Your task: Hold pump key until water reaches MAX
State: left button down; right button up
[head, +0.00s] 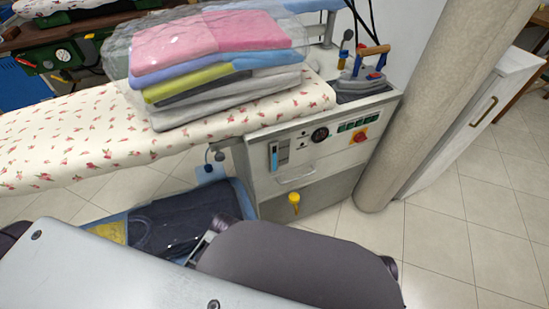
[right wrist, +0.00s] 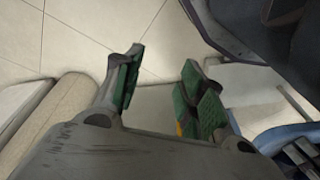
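The ironing station's grey cabinet (head: 350,165) stands at centre right in the head view. Its front panel has a narrow vertical water window (head: 274,157) with blue in it, a round black dial (head: 320,134), a row of small green-marked keys or displays (head: 352,124) and a red-and-yellow switch (head: 360,136). The labels, the MAX mark and which control is the pump key are too small to read. My right gripper (right wrist: 163,88) is open and empty in the right wrist view, its green-padded fingers apart and touching no panel. My left gripper is not seen.
Folded clothes in plastic (head: 215,60) lie on the floral ironing board (head: 80,135). An iron (head: 365,75) rests on the cabinet top. A yellow tap (head: 294,200) sticks out low. A blue basket (head: 238,195) with dark cloth is left. A pillar (head: 425,100) stands right.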

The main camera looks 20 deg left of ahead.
jog(key=shift+a, duration=0.1)
grip_shut()
dwell(1.2)
